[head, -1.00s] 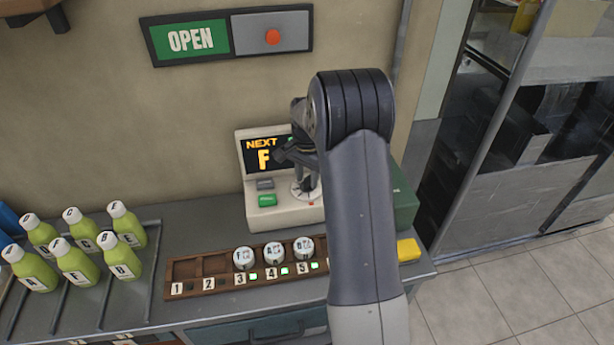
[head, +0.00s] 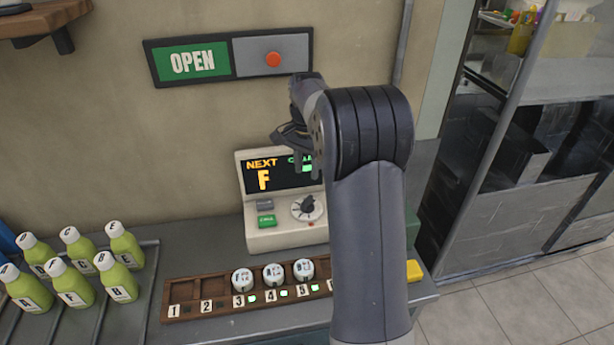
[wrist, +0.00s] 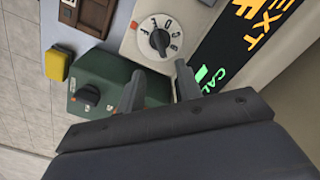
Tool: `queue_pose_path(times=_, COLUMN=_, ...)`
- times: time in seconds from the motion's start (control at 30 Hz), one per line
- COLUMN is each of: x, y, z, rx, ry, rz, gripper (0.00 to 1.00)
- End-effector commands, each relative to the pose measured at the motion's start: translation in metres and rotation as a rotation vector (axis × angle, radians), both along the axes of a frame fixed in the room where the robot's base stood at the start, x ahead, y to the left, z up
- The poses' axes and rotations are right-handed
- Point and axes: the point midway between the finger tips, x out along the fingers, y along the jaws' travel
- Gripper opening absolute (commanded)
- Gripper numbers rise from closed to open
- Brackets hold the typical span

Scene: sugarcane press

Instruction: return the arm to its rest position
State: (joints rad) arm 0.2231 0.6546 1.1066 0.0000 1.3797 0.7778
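My arm stands up in front of the counter in the head view. My gripper (head: 302,160) hangs in front of the top of the white console (head: 262,238), apart from it. In the wrist view my gripper (wrist: 158,88) shows two fingers spread apart with nothing between them. The console has a screen (head: 262,174) reading "NEXT F", a green button (head: 267,221) and a black dial (head: 308,207). The dial also shows in the wrist view (wrist: 160,40), beyond the fingertips. Part of the screen is hidden behind my gripper.
A wooden numbered rack (head: 190,290) holds white-lidded pieces at slots 3, 4 and 5. Several green bottles (head: 75,292) stand at left. A green box (wrist: 105,105) and a yellow block (head: 414,270) are at right. An OPEN sign (head: 192,61) hangs above.

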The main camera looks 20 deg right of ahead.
Motion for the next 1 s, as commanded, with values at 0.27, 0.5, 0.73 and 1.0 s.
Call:
queue_pose_path(times=0.27, x=0.000, y=0.000, z=0.001, rx=0.000, ry=0.000, rz=0.000, gripper=0.34)
queue_pose_path(times=0.5, x=-0.001, y=0.000, z=-0.013, rx=0.001, ry=0.004, rz=0.000, gripper=0.34)
queue_pose_path(times=0.73, x=-0.001, y=0.000, z=-0.054, rx=0.001, ry=0.006, rz=0.000, gripper=0.34)
queue_pose_path(times=1.0, x=-0.001, y=0.000, z=-0.106, rx=0.001, ry=0.006, rz=0.001, gripper=0.34)
